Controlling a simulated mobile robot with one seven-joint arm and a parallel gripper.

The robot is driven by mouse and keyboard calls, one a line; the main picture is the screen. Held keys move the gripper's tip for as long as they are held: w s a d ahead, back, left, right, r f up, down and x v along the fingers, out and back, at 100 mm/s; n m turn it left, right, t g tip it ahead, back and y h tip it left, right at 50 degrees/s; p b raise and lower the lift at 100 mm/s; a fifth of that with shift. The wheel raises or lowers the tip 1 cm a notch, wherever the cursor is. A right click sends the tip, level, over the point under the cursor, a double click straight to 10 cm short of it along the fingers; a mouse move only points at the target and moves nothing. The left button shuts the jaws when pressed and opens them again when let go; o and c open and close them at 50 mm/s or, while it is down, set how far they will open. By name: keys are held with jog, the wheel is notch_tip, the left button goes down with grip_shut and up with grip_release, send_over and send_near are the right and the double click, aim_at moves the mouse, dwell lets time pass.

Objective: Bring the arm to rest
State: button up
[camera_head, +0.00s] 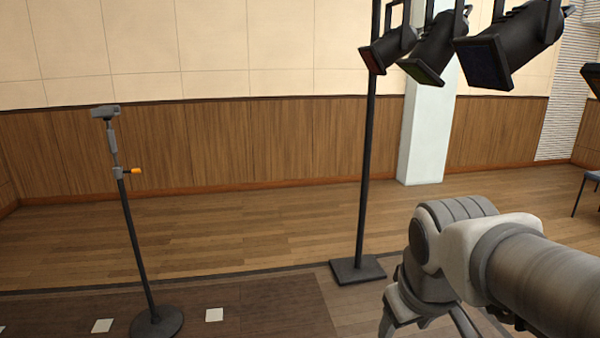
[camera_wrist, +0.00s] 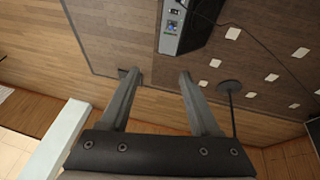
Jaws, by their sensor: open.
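My gripper (camera_head: 428,322) is at the lower right of the head view, at the end of my bent arm, pointing down. Its lower end is partly cut off by the picture's edge. In the wrist view my gripper (camera_wrist: 158,75) shows two grey fingers spread apart, with nothing between them. Past the fingertips in the wrist view is a dark box (camera_wrist: 191,25) with small coloured parts on its side. It is apart from the fingers. Fader knobs cannot be made out.
A lamp stand (camera_head: 366,150) with several black spotlights (camera_head: 510,40) rises beyond my arm. A microphone-type stand (camera_head: 135,235) is at left. White squares (camera_head: 214,314) lie on the dark floor. A pale pillar (camera_head: 427,140) stands at the back wall. The floor between the stands is clear.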

jog(key=s+a+m+t+y, duration=0.1)
jog(key=s+m, duration=0.2)
jog(key=s, duration=0.4)
notch_tip(320, 180, up, 23)
jog(key=p, duration=2.2)
jog(key=shift+w+f, duration=0.2)
jog(key=shift+w, duration=0.15)
